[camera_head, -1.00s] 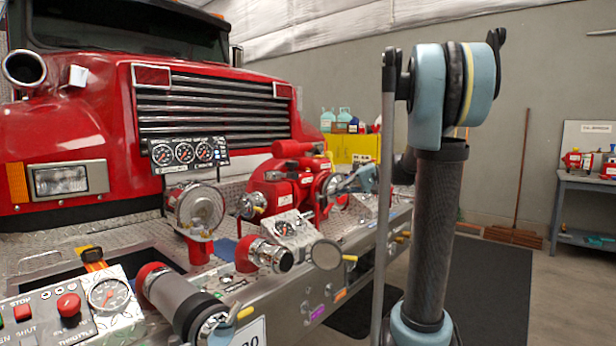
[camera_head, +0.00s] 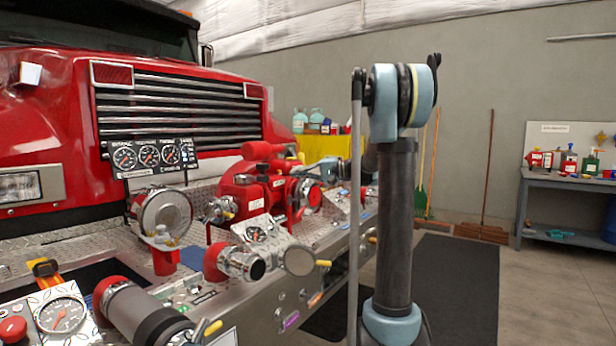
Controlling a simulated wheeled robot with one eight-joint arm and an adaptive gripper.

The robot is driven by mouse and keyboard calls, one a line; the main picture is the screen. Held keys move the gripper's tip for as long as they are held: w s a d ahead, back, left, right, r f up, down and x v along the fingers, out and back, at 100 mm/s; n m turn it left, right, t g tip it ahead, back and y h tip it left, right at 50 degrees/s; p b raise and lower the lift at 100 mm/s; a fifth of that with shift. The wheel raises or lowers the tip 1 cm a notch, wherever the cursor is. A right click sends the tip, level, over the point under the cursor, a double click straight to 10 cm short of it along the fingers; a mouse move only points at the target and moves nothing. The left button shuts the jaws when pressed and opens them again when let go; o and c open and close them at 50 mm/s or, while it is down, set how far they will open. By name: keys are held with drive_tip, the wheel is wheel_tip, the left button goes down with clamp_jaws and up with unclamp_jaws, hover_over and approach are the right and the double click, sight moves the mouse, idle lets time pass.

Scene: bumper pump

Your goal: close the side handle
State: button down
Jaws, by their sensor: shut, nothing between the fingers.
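The red pump (camera_head: 240,194) sits on the truck's metal bumper, with valves, pipes and gauges around it. My arm stands to the right of the pump, and its far end reaches behind the upright link towards the pump's right side. My gripper (camera_head: 309,178) is small there, beside the pump's right-hand outlet, and looks shut and empty. Whether it touches anything is unclear. I cannot tell which part is the side handle. One yellow-tipped lever (camera_head: 323,263) sticks out beside a round cap (camera_head: 299,260) at the bumper's front, and another yellow lever (camera_head: 212,328) shows at the bottom.
A capped silver fitting (camera_head: 164,212) and a large hose fitting (camera_head: 140,312) crowd the bumper. A workbench (camera_head: 570,180) stands at right. The dark floor mat (camera_head: 455,285) looks clear.

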drive_tip(key=s+a, duration=0.1)
drive_tip(key=a, duration=0.5)
drive_tip(key=shift+s+a+f, duration=0.25)
drive_tip(key=shift+a+f, duration=0.15)
drive_tip(key=shift+f, duration=0.05)
drive_tip(key=shift+s, duration=0.1)
